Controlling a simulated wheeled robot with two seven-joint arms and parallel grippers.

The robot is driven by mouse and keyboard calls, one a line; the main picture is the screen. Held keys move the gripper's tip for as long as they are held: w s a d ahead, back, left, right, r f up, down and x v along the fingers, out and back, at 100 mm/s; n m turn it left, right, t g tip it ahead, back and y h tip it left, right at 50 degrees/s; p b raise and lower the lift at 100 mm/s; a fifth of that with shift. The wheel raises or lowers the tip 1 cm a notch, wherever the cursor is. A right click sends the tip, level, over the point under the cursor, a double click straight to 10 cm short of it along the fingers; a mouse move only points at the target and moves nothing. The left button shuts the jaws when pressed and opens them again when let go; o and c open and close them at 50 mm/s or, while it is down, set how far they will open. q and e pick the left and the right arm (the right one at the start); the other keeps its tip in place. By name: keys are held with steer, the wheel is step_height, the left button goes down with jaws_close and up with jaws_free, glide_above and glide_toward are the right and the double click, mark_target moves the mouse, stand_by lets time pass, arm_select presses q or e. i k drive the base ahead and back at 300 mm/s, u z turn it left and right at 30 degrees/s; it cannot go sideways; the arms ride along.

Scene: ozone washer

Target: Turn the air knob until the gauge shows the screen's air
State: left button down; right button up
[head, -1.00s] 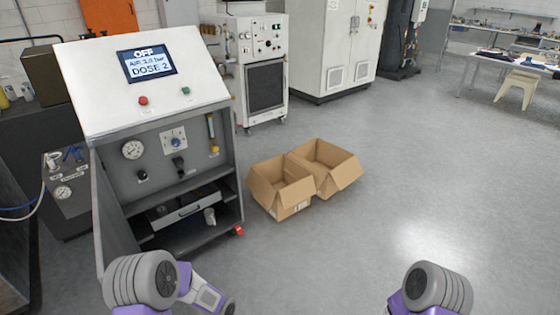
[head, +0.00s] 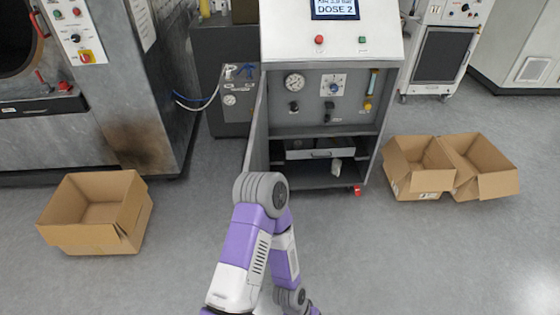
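The washer's console screen (head: 335,8) is cut by the top edge in the head view; "DOSE 2" reads clearly, and the air line above it is partly cut off. The round white gauge (head: 294,82) sits at the left of the grey panel; its needle is too small to read. A black knob (head: 294,106), likely the air knob, is just below the gauge. A square plate with a blue-centred dial (head: 332,85) is to its right, with another black control (head: 330,105) below. One of my arms is folded in front of the console. Neither gripper shows.
Two open cardboard boxes (head: 417,165) (head: 480,165) stand right of the console, and another (head: 95,210) at left. The console's open door (head: 256,125) juts forward at its left side. Floor in front is clear.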

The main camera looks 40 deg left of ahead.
mark_target(294, 107)
steer(key=u, duration=0.75)
steer(key=k, duration=1)
steer(key=u, duration=1.7)
steer(key=i, duration=1.85)
steer(key=z, duration=1.65)
steer(key=i, duration=0.5)
steer(key=z, duration=0.5)
steer(key=k, duration=1)
steer(key=z, duration=1.4)
steer(key=i, duration=2)
